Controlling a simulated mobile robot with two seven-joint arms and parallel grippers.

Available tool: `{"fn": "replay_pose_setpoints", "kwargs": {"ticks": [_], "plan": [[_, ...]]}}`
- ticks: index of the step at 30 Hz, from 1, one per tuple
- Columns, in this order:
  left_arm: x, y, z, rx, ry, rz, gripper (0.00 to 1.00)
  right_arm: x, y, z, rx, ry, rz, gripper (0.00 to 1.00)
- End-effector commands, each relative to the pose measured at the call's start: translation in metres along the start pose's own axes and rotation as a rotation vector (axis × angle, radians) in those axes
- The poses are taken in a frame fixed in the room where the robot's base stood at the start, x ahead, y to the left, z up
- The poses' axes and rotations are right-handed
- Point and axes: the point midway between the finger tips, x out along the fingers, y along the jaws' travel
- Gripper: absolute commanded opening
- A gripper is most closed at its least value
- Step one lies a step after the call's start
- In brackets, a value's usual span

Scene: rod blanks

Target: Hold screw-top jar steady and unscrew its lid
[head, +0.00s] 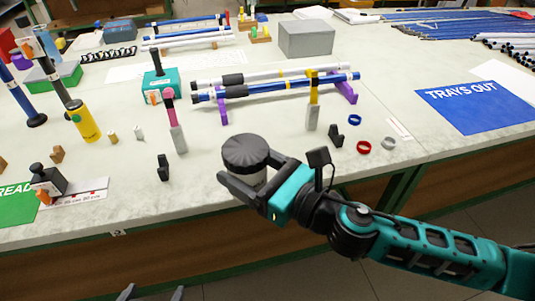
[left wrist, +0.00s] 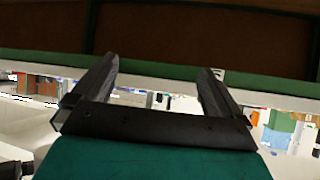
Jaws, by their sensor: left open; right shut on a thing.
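My right gripper (head: 243,180) comes in from the right and is shut on the jar's body just below the lid, hiding much of the body. My left gripper (head: 152,293) shows only as fingertips at the bottom edge of the head view, below the table front and apart from the jar. In the left wrist view its two fingers (left wrist: 156,75) are spread and empty, facing the table's front.
Left of the jar stand a black clip-like piece (head: 163,167) and a pink-topped tool (head: 175,120). A yellow-topped tool (head: 312,100) and red ring (head: 364,147) are to the right. Blue rods (head: 290,90) lie behind. The table's green front edge (left wrist: 200,77) crosses the left wrist view.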

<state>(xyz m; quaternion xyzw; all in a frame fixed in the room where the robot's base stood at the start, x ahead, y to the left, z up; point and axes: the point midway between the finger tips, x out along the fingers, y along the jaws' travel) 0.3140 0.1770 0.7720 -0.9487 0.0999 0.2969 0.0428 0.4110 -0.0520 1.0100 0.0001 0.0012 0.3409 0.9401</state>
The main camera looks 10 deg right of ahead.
Motion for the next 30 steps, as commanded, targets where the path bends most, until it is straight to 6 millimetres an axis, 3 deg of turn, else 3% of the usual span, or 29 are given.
{"fn": "replay_pose_setpoints", "kwargs": {"ticks": [5,8,18,30], "plan": [[0.018,0.009,-0.02,0.034,0.027,0.032,1.0,0.001,0.002,0.001,0.0,-0.001,0.012,0.0],[0.038,0.021,-0.046,0.084,0.058,0.072,1.0,0.001,0.002,0.001,0.0,-0.001,0.011,0.0],[0.1,0.071,-0.157,0.366,0.183,0.23,1.0,0.001,0.002,0.001,0.0,-0.002,0.01,0.0],[0.131,0.114,-0.289,0.811,0.309,0.338,1.0,0.001,0.002,0.001,0.0,-0.002,0.009,0.0]]}}
